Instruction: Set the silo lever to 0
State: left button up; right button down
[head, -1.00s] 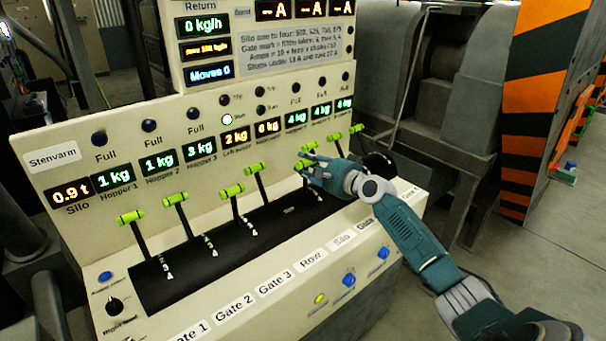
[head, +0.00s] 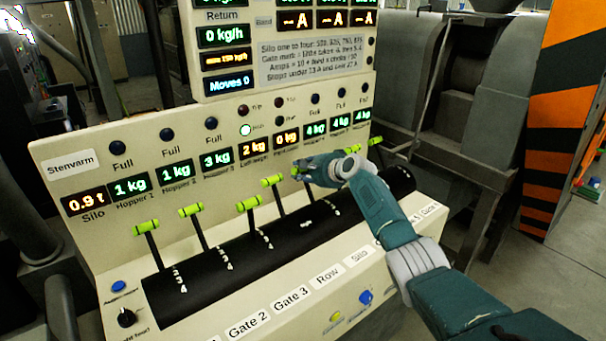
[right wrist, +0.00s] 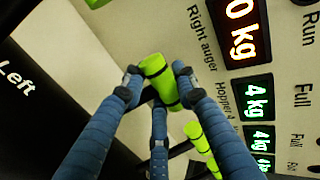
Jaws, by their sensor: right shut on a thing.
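A row of levers with lime green handles stands in a dark curved slotted cover (head: 218,272) on the cream control desk. The fifth lever from the left, by order in line with the front label Silo (head: 359,257), has its handle (right wrist: 158,78) between the fingers of my right gripper (head: 302,169). In the right wrist view the gripper (right wrist: 158,84) is shut on this handle from both sides. In the head view my fingers mostly cover the handle. The lever's scale marks are hidden by my arm, so its number cannot be read. My left gripper is not in view.
The fourth lever's handle (head: 271,181) is close on the left, and another handle (head: 375,141) stands to the right. Displays above include Silo (head: 84,202) at 0.9 t. A blue button (head: 365,297) is on the front below my arm.

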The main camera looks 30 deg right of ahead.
jog(key=shift+w, duration=0.1)
dwell(0.3)
jog(key=c, duration=1.4)
grip_release()
jog(key=shift+f, duration=0.1)
jog(key=shift+o, duration=0.2)
jog(key=v, duration=1.2)
jog(key=shift+d+f, duration=0.1)
